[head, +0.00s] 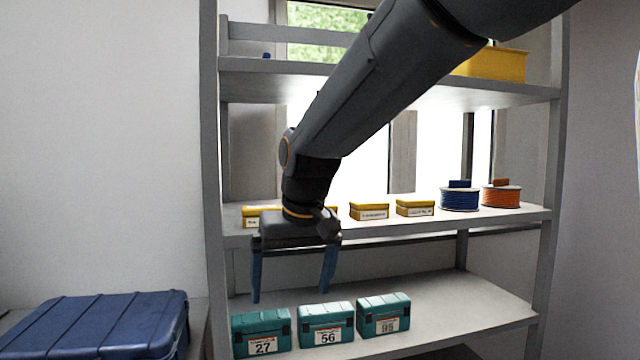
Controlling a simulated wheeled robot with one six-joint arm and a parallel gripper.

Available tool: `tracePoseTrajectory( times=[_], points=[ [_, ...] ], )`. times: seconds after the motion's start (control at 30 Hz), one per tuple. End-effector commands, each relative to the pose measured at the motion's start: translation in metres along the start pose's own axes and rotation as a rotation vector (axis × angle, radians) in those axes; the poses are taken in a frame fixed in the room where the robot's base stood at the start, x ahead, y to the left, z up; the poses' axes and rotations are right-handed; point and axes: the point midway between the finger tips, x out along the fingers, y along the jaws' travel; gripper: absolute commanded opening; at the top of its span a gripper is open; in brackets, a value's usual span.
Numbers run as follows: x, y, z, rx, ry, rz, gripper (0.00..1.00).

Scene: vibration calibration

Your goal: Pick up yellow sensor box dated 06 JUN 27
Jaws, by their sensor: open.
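Several small yellow boxes with white labels stand in a row on the middle shelf. One yellow box (262,215) is at the left, partly behind my gripper. Another (369,211) is in the middle and a third (415,207) is to its right. A further yellow piece (332,209) shows just behind my wrist, mostly hidden. The label dates are too small to read, so I cannot tell which is dated 06 JUN 27. My gripper (290,285) is open and empty, fingers pointing down in front of the shelf, below the yellow boxes' level.
Teal cases marked 27 (262,333), 56 (327,324) and 95 (384,315) stand on the lower shelf (470,300). A blue spool (460,198) and an orange spool (501,195) are right of the yellow boxes. A yellow bin (500,65) is above. A blue case (110,325) is lower left.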

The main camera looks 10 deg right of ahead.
Motion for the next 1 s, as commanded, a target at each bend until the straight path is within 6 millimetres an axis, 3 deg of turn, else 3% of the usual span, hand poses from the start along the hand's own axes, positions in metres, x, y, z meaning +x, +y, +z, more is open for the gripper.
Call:
tracePoseTrajectory(
  times=[0.03, 0.2, 0.43, 0.63, 1.0],
  points=[
    [-0.026, 0.009, -0.011, 0.019, 0.009, 0.01, 0.94],
    [-0.079, 0.041, -0.04, 0.069, 0.04, 0.044, 0.94],
    [-0.127, 0.074, -0.066, 0.118, 0.068, 0.078, 0.94],
    [-0.14, 0.086, -0.076, 0.133, 0.077, 0.091, 0.94],
    [-0.123, 0.095, -0.127, 0.134, 0.076, 0.091, 0.94]
  ],
)
